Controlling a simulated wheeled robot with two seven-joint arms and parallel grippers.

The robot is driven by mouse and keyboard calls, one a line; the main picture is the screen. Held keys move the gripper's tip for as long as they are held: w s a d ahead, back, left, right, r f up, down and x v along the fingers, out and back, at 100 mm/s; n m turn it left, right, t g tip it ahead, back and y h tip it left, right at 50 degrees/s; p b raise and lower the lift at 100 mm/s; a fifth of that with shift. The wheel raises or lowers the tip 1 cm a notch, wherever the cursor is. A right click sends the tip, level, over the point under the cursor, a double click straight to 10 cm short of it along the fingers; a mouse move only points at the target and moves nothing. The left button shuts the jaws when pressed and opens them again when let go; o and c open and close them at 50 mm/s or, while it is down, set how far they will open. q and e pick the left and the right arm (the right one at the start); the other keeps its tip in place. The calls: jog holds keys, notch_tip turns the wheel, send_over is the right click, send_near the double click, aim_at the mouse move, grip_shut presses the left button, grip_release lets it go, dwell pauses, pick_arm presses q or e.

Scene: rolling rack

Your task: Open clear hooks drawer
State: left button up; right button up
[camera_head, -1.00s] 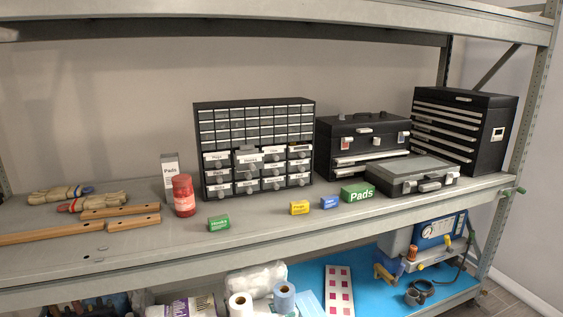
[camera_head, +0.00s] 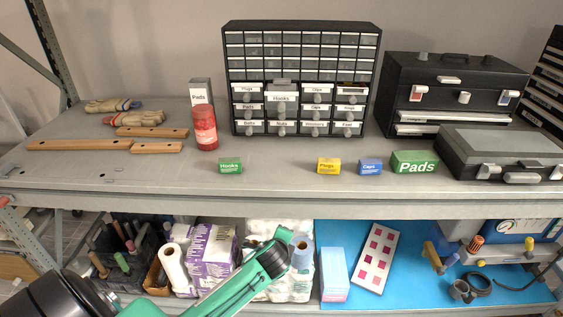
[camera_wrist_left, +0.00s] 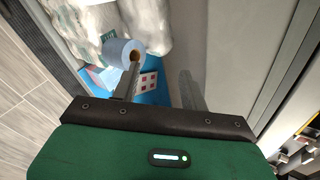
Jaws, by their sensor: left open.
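The black drawer cabinet (camera_head: 231,80) stands on the shelf, with rows of small clear drawers above larger labelled ones. The Hooks drawer (camera_head: 281,99) is in the upper labelled row, second from the left. My left arm enters from the bottom left of the head view, in front of the lower shelf, well below and apart from the cabinet. My left gripper (camera_wrist_left: 160,76) shows in the left wrist view with its fingers apart and nothing between them. My right gripper is in neither view.
A green Hooks box (camera_head: 230,166), yellow box (camera_head: 328,166), blue box (camera_head: 370,167) and green Pads box (camera_head: 415,162) line the shelf front. A red canister (camera_head: 205,128) stands left of the cabinet, a black toolbox (camera_head: 448,93) right. The shelf edge (camera_head: 300,206) lies above my left arm.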

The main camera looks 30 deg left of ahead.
pick_arm(q)
notch_tip(320, 180, up, 18)
jog(key=w+a+f+m+t+y, duration=0.1)
jog(key=m+t+y, duration=0.1)
jog(key=m+t, duration=0.1)
jog(key=m+t+y, duration=0.3)
jog(key=m, duration=0.4)
send_near(281, 110)
jog(key=p+x, duration=0.3)
jog(key=x, duration=0.5)
jog(key=shift+r, duration=0.1)
jog(key=shift+w+a, duration=0.15)
jog(key=shift+w, duration=0.2)
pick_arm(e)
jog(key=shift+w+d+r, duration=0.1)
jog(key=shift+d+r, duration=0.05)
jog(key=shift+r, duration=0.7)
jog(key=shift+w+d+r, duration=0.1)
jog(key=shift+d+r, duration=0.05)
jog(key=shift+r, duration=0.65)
